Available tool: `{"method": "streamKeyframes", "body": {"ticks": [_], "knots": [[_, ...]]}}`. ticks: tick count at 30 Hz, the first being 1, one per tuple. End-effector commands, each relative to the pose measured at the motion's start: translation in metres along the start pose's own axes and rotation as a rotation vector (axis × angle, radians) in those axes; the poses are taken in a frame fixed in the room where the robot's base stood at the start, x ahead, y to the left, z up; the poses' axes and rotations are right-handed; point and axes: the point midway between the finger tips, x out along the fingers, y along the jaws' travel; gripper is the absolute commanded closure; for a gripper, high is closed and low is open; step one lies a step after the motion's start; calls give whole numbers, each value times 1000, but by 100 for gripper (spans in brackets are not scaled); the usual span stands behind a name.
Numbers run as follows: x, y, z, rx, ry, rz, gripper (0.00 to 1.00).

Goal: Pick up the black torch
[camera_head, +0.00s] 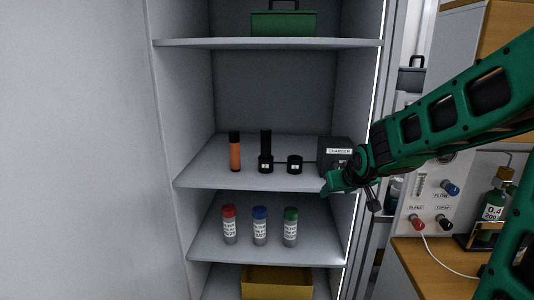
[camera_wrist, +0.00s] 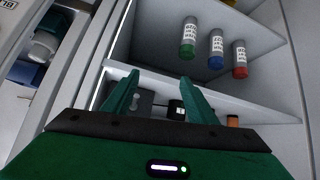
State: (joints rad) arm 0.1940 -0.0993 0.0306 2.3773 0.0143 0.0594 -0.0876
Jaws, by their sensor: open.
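The black torch (camera_head: 265,144) stands upright on the middle shelf, its foot at a black base with a white label. An orange torch with a black top (camera_head: 235,152) stands to its left. A second, low black base (camera_head: 294,165) is to its right with nothing standing in it. My gripper (camera_head: 336,183) is at the shelf's front right corner, right of the black torch and apart from it. In the wrist view, my gripper (camera_wrist: 160,77) is open with nothing between its fingers. The black torch is not clearly visible there; the right finger may hide it.
A dark charger box (camera_head: 335,152) stands at the right of the middle shelf, cabled to the bases. Red, blue and green capped bottles (camera_head: 260,226) stand below. A green toolbox (camera_head: 283,22) is above, a yellow bin (camera_head: 277,282) lowest. The cabinet's right edge is near my arm.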

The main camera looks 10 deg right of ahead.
Motion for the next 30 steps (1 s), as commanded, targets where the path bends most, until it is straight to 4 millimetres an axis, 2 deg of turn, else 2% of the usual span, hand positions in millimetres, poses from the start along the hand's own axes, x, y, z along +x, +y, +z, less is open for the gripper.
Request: {"method": "streamKeyframes", "body": {"ticks": [1, 6, 9, 12, 15, 20, 30], "knots": [[17, -17, -22, -26, 69, -28, 48], [52, -80, -100, -77, 348, -127, 48], [62, -113, -136, -78, 497, -180, 48], [65, -138, -162, -63, 620, -222, 48], [64, -154, -179, -46, 709, -246, 48], [63, -165, -193, -27, 779, -265, 48], [93, -175, -226, -23, 788, -265, 48]]}}
